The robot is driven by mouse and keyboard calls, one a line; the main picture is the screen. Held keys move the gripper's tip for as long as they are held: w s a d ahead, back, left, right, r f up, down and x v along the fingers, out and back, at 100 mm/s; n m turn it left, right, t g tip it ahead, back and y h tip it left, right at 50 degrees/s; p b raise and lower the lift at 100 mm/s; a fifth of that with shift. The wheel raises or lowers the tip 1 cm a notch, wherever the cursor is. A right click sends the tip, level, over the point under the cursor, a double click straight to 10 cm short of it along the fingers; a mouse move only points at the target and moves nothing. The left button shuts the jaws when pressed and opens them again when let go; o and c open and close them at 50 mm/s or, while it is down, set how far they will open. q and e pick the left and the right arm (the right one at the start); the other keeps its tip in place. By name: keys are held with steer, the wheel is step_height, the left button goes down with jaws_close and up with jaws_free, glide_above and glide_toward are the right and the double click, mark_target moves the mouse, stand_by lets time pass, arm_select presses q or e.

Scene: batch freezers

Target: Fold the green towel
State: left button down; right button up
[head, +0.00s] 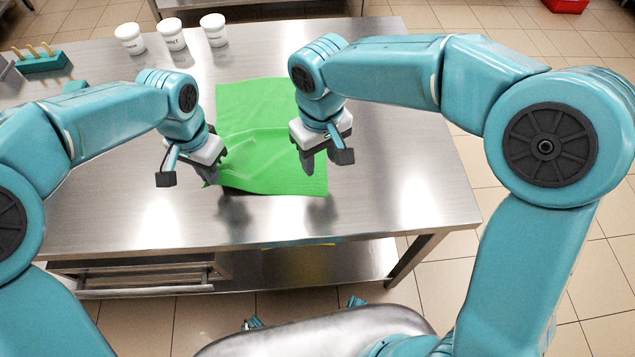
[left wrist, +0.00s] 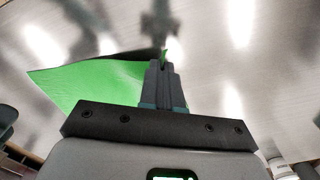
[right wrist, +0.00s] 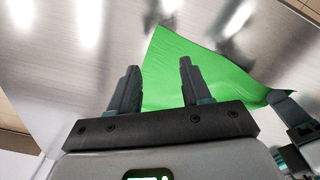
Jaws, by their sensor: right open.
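The green towel (head: 262,105) lies spread on the steel table, with creases across its middle. It also shows in the left wrist view (left wrist: 85,88) and the right wrist view (right wrist: 195,62). My left gripper (head: 212,178) is at the towel's near left corner. In the left wrist view its fingers are shut, with a bit of green cloth pinched at the tips. My right gripper (head: 318,162) is open and empty above the towel's right edge, near the near right corner. Its two fingers (right wrist: 157,88) stand apart in the right wrist view.
The steel table (head: 400,190) has bare room to the right and left of the towel. Three white tubs (head: 171,35) stand at the back left. A teal block with wooden-looking sticks (head: 40,60) sits at the far left. A drawer (head: 140,272) is below the table's near edge.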

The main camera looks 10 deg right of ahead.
mark_target(320, 187)
step_height(320, 187, down, 8)
steer(key=shift+s+r, duration=0.1)
steer(key=shift+r, duration=0.1)
stand_by(0.5)
steer(key=shift+f, duration=0.1)
jaws_close()
steer(key=shift+r, duration=2.55)
